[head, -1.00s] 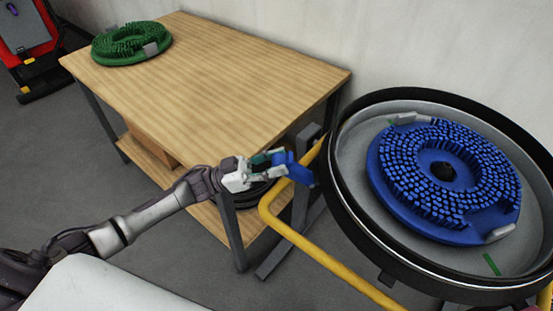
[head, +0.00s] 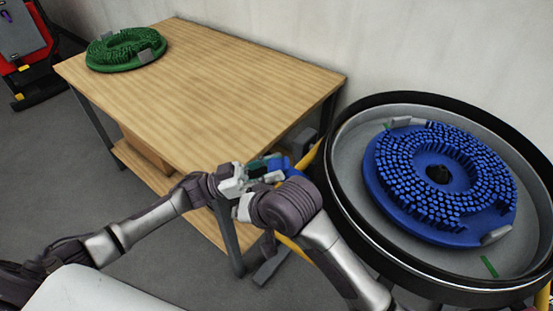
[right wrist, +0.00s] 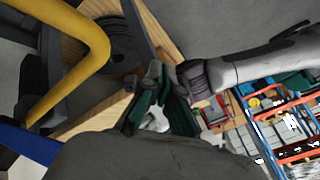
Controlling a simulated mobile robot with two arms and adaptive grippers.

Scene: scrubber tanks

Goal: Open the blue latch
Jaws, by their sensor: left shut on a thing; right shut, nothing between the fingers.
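The blue latch (head: 301,163) is at the left side of the round tank (head: 345,215), beside the yellow tube frame. My left gripper (head: 272,168) is shut on the latch's free end. My right arm crosses in front, and its dark wrist covers most of the latch and the nearby frame. My right gripper (head: 242,208) is shut and empty, just below my left gripper, partly hidden by its own wrist. In the right wrist view, its dark green fingers (right wrist: 160,97) show in the middle. A blue bar (right wrist: 28,143) shows at the left there; I cannot tell whether it is the latch.
A blue brush disc (head: 440,185) lies in the open tank. A wooden table (head: 215,85) stands behind my left arm, with a green brush disc (head: 125,50) at its far left. The yellow tube (right wrist: 85,35) runs close to my right gripper in the right wrist view.

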